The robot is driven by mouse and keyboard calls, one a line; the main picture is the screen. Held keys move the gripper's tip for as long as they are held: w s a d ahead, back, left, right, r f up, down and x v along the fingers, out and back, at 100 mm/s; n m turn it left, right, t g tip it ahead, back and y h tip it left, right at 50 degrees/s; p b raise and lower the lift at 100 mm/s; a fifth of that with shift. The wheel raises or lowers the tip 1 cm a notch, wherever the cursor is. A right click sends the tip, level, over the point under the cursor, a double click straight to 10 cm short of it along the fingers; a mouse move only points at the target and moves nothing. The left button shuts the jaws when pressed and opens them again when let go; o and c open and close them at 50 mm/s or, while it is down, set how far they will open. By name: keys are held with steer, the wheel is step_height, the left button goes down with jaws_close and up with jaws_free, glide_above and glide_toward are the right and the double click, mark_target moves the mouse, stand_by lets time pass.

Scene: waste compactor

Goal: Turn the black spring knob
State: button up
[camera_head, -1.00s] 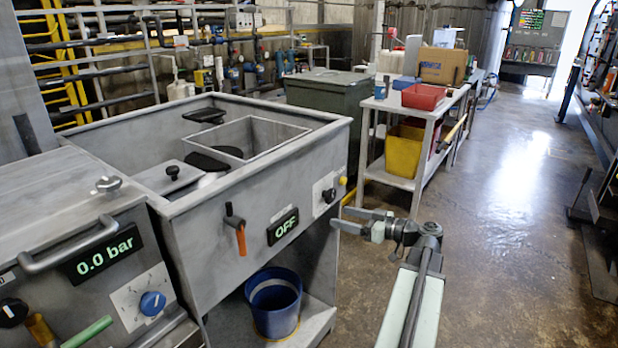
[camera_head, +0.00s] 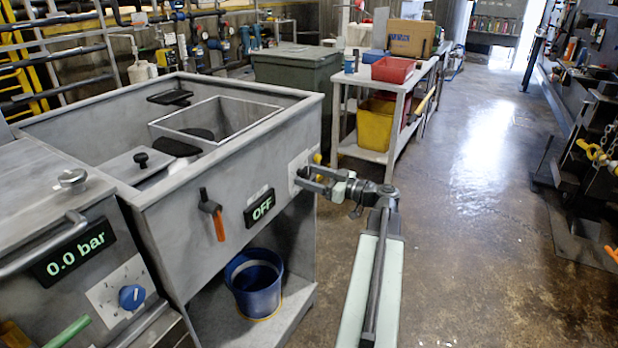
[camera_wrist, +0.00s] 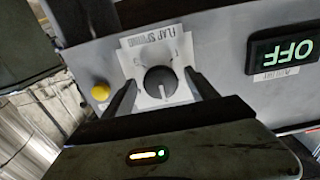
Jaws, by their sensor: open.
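The black spring knob (camera_wrist: 160,82) is in the middle of the wrist view, on a white label plate (camera_wrist: 150,58) with a pale pointer line. My gripper (camera_wrist: 163,90) is open, with one dark finger on each side of the knob. Gaps show between the fingers and the knob, so it is not gripped. In the head view my gripper (camera_head: 304,178) is at the right end of the grey machine's front panel and hides most of the knob.
A yellow button (camera_wrist: 101,91) sits beside the label plate. The OFF display (camera_head: 259,207) and an orange-tipped lever (camera_head: 214,215) are on the same panel. A blue bucket (camera_head: 254,283) stands on the shelf below.

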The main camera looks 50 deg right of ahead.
steer(key=c, duration=1)
steer(key=shift+w+a, duration=0.1)
steer(key=shift+a, duration=0.2)
steer(key=c, duration=0.3)
steer(key=shift+d, duration=0.25)
steer(key=shift+c, duration=0.2)
steer(key=shift+m, duration=0.4)
steer(key=m, duration=0.5)
steer(key=shift+m, duration=0.3)
steer(key=m, duration=0.7)
